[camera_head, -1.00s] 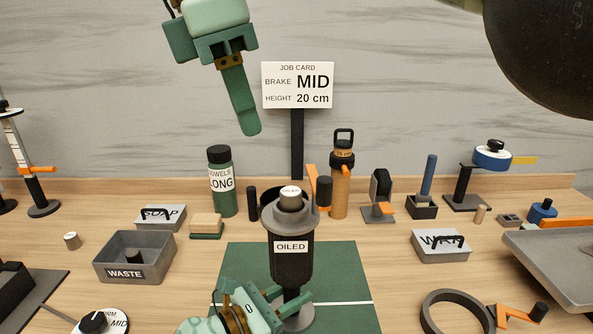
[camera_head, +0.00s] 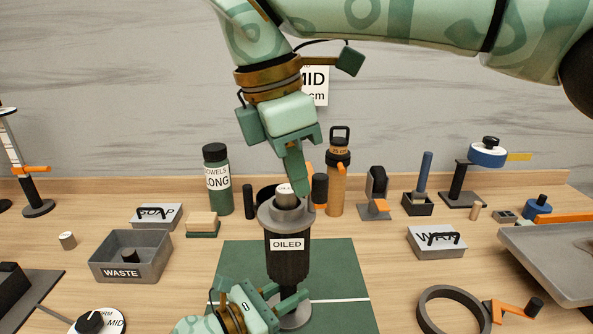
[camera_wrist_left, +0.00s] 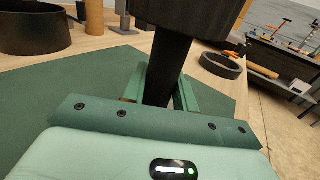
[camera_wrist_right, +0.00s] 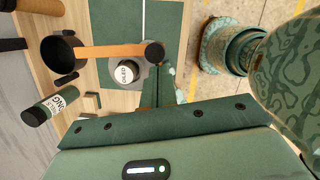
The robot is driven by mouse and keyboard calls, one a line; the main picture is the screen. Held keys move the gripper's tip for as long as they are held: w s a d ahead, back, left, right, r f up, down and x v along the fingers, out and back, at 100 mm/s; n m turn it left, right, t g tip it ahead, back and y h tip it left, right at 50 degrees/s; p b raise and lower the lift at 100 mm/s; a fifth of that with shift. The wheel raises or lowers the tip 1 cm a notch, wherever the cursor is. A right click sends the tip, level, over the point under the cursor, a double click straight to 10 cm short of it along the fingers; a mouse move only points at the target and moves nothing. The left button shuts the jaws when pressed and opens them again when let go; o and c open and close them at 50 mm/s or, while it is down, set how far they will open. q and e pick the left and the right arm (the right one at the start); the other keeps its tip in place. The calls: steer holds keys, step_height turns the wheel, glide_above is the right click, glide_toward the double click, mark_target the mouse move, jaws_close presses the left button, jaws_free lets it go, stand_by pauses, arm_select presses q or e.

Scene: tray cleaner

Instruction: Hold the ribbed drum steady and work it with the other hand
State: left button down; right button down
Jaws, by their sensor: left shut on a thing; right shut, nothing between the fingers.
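The dark drum (camera_head: 287,265) with an OILED label stands upright over the green mat (camera_head: 345,275) in the head view. A grey flange and a knob with a white-labelled top (camera_head: 285,190) crown it. My left gripper (camera_head: 287,302) is shut on the dark neck (camera_wrist_left: 168,62) under the drum, seen in the left wrist view. My right gripper (camera_head: 303,207) is shut and empty, pointing down beside the knob at the drum's top. I cannot tell whether it touches. The right wrist view looks down on the labelled top (camera_wrist_right: 125,72).
An orange bar (camera_wrist_right: 110,51) with a black knob lies close by the drum top. A green towel bottle (camera_head: 217,185), an orange-brown bottle (camera_head: 337,190) and a black bowl (camera_wrist_right: 60,52) stand behind. A waste bin (camera_head: 165,262) is left, a dark ring (camera_head: 425,312) right.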

steer(key=shift+s+d+n, duration=0.1)
steer(key=shift+d+n, duration=0.3)
steer(key=shift+n, duration=0.3)
steer(key=shift+s+d+n+t, duration=0.1)
steer(key=shift+d+n+t, duration=0.1)
steer(key=shift+d+n, duration=0.35)
steer(key=shift+s+d+n+t, duration=0.1)
steer(key=shift+d+n+t, duration=0.1)
steer(key=shift+n, duration=0.55)
steer(key=w+d+n+t+y, duration=0.1)
steer(key=d+n, duration=0.4)
steer(key=n, duration=0.6)
steer(key=shift+w+d+y, duration=0.25)
steer(key=shift+w+y, duration=0.55)
steer(key=shift+y, duration=0.1)
steer(key=shift+a, duration=0.15)
steer(key=shift+w+a, duration=0.25)
steer(key=shift+a, duration=0.45)
